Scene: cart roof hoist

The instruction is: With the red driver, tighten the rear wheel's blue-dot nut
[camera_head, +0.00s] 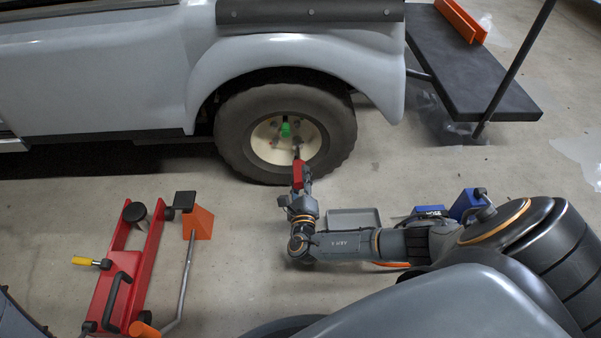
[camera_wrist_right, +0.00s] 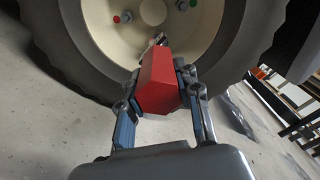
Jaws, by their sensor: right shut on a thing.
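The rear wheel (camera_head: 338,128) has a cream hub with a green mark (camera_head: 286,129) near its centre. My right gripper (camera_head: 300,187) is shut on the red driver (camera_head: 298,173), in front of the lower part of the hub. In the right wrist view my right gripper (camera_wrist_right: 160,82) has its fingers on both sides of the red driver (camera_wrist_right: 157,88). The driver's metal tip points at the hub of the rear wheel (camera_wrist_right: 70,45). A red-dot nut (camera_wrist_right: 117,18) shows left of the tip. No blue dot is clear, and I cannot tell whether the tip touches a nut. My left gripper is out of view.
A red floor jack (camera_head: 125,275) and an orange wedge (camera_head: 200,222) stand on the floor at left. A grey tray (camera_head: 352,219) and a blue object (camera_head: 465,203) lie near my right arm. A black platform (camera_head: 470,75) juts out at upper right.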

